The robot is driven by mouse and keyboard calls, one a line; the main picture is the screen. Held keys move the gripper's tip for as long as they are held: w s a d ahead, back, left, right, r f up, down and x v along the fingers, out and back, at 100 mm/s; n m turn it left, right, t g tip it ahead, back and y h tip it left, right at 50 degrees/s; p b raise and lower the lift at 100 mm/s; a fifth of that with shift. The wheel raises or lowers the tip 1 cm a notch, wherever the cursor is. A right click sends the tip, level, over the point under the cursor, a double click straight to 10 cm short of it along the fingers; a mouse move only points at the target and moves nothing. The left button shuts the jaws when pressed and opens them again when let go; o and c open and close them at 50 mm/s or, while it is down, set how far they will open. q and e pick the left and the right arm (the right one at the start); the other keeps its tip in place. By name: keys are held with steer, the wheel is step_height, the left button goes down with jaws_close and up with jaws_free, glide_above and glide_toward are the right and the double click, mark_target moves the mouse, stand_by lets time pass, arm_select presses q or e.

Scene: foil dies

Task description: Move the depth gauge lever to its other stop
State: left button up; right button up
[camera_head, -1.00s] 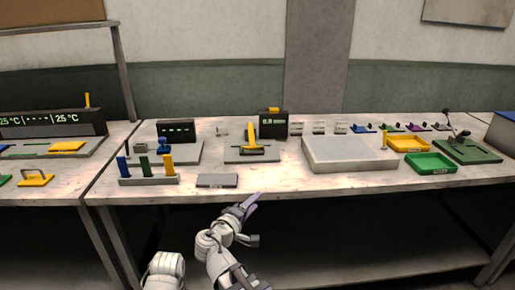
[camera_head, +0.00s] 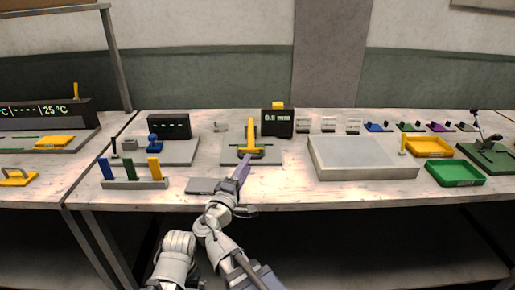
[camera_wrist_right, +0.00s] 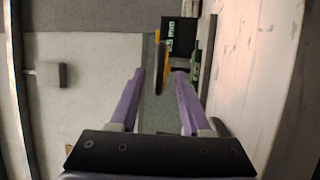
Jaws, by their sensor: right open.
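The depth gauge is a grey plate (camera_head: 270,157) with a dark display (camera_head: 278,124) behind it that seems to read 0.5 mm. Its yellow lever (camera_head: 251,135) stands upright on the plate, with a yellow bar at its foot. My right gripper (camera_head: 243,167) is at the front of the plate, just before the lever. In the right wrist view, the open purple fingers (camera_wrist_right: 160,73) point at the lever (camera_wrist_right: 166,50), which shows ahead between the tips; I cannot tell whether they touch it. My left gripper is not in view.
A flat grey pad (camera_head: 203,186) lies by my right arm. Left of it stands a rack (camera_head: 135,184) with blue, green and yellow levers. A large pale block (camera_head: 362,155) is to the right, then yellow (camera_head: 428,146) and green trays (camera_head: 455,173).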

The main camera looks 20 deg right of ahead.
mark_target(251, 142)
steer(key=shift+p+x, duration=0.65)
steer(key=shift+x, duration=3.25)
jaws_close()
